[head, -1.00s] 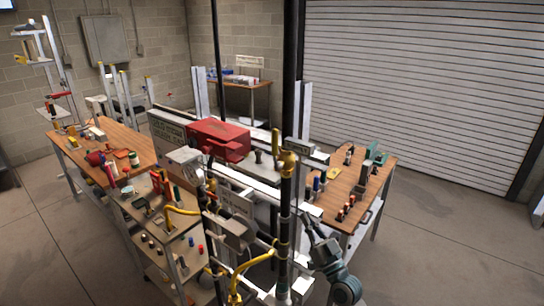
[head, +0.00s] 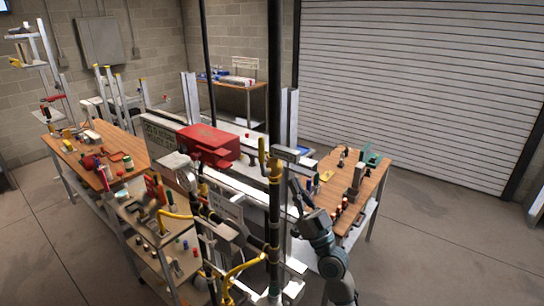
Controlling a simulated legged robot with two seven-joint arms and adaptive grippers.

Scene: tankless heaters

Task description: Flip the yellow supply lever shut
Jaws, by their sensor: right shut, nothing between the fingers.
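The yellow supply lever (head: 262,152) stands upright, just above and to the left of a brass-coloured valve body (head: 275,171) on a dark vertical pipe (head: 274,215). My right gripper (head: 296,188) is shut and empty. It is just to the right of the pipe, a little lower than the valve body, with its fingers pointing up. In the picture it is apart from the lever; its depth relative to the pipe is hard to tell. My left gripper is not in view.
Yellow bent pipes (head: 243,267) are at the lower middle. A red toolbox (head: 207,141) sits behind the pipe. A wooden workbench (head: 330,188) with small tools is behind and right of my right arm. The floor (head: 440,235) at the right is clear.

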